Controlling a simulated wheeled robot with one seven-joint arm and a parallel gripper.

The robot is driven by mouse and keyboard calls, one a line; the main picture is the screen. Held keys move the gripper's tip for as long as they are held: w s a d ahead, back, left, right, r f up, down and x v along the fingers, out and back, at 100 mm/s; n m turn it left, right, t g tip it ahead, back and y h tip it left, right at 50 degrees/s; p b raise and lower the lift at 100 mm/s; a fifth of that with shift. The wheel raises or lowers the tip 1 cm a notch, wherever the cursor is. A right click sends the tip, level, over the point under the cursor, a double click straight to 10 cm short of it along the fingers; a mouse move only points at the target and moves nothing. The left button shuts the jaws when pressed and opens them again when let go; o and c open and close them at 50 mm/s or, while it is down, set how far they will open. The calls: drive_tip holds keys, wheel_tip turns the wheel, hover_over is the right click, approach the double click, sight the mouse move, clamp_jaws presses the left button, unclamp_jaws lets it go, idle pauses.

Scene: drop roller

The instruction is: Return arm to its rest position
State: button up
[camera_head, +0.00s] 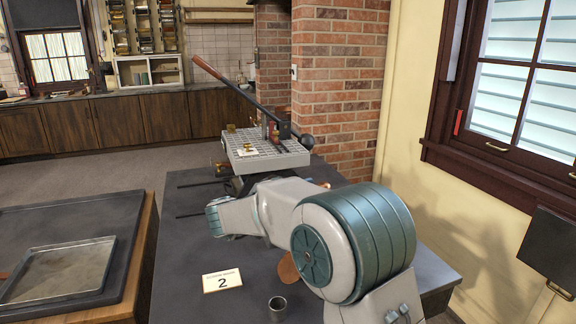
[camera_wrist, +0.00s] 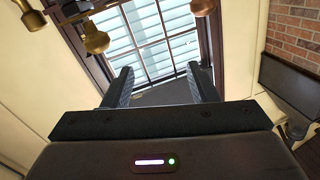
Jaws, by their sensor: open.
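My arm, grey with teal bands, reaches over the dark worktop (camera_head: 190,270) in the head view and folds back to the left. The head view does not clearly show my fingertips. In the wrist view my gripper (camera_wrist: 160,88) has its two dark fingers spread apart with nothing between them. Beyond the fingers are the window (camera_wrist: 155,40) and its dark frame, with no object close in front of the fingertips.
A press-like machine with a grey slotted bed (camera_head: 262,152) and a long lever (camera_head: 235,85) stands behind my arm. A card marked 2 (camera_head: 222,280) and a small metal cup (camera_head: 277,308) lie in front. A metal tray (camera_head: 60,270) is at left. Brass knobs (camera_wrist: 95,38) show at upper left.

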drive_tip(key=w+r+n+t+y+p, duration=0.2)
drive_tip(key=w+r+n+t+y, duration=0.2)
drive_tip(key=r+n+t+y, duration=0.3)
drive_tip(key=s+d+f+n+g+y+p, duration=0.1)
drive_tip(key=s+d+f+n+g+y, duration=0.1)
drive_tip(key=s, duration=0.9)
drive_tip(key=s+d+f+n+g+y+p, duration=0.2)
drive_tip(key=s+d+f+g+y, duration=0.2)
drive_tip(key=s, duration=0.7)
drive_tip(key=s+d+f+n+g+y+p, duration=0.1)
drive_tip(key=s+d+f+n+g+y, duration=0.1)
drive_tip(key=s+f+g, duration=0.5)
drive_tip(key=s+d+f+n, duration=0.1)
drive_tip(key=s, duration=0.4)
drive_tip(key=shift+y+p, duration=0.3)
drive_tip(key=shift+y, duration=0.1)
drive_tip(key=shift+s, duration=0.1)
